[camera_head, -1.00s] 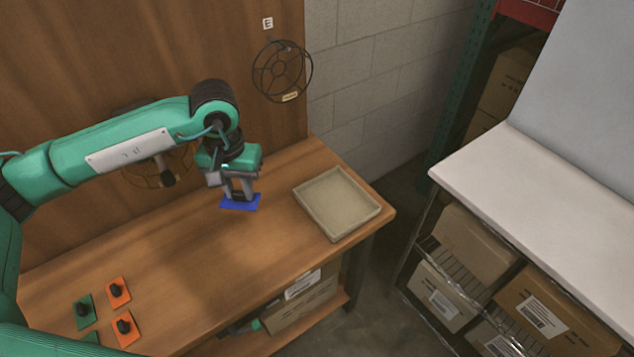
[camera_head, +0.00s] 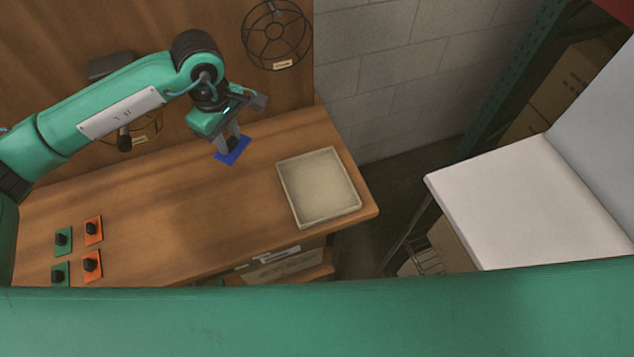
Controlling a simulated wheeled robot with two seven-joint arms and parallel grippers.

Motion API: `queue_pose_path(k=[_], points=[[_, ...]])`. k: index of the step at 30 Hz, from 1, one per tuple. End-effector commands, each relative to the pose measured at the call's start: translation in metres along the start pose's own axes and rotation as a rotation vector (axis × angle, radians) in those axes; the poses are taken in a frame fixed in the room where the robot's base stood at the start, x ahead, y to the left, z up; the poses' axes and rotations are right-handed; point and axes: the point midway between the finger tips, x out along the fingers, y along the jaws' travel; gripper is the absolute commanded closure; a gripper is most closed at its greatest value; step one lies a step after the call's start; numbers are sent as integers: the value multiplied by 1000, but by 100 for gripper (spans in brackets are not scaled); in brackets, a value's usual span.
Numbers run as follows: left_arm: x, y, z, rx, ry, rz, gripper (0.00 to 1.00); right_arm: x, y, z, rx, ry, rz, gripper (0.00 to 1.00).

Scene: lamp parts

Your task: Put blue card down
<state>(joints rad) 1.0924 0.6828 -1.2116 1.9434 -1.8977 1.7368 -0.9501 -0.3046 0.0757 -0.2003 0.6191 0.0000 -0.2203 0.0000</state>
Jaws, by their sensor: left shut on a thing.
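The blue card (camera_head: 233,151) is in my left gripper (camera_head: 232,143), over the back part of the wooden table, left of the beige tray. The card looks tilted. The gripper is shut on the card's dark knob, which the fingers partly hide. I cannot tell how far the card is above the table. A green arm link of mine crosses the bottom of the view, but my right gripper does not show.
The shallow beige tray (camera_head: 318,188) is empty at the table's right end. Orange cards (camera_head: 93,230) and green cards (camera_head: 62,241) with black knobs lie at the front left. The wooden table (camera_head: 180,235) is clear between. A white table (camera_head: 520,205) stands at right.

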Motion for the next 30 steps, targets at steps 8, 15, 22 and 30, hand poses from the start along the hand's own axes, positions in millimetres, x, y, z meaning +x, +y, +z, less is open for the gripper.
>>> queue_pose_path(k=[8,15,22,30], points=[[0,19,25,-520,0,-2,95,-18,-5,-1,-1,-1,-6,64],[2,34,48,-975,2,-2,95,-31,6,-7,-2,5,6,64],[3,47,71,-1411,2,-1,95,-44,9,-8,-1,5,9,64],[4,60,100,-1921,2,-1,95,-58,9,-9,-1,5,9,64]])
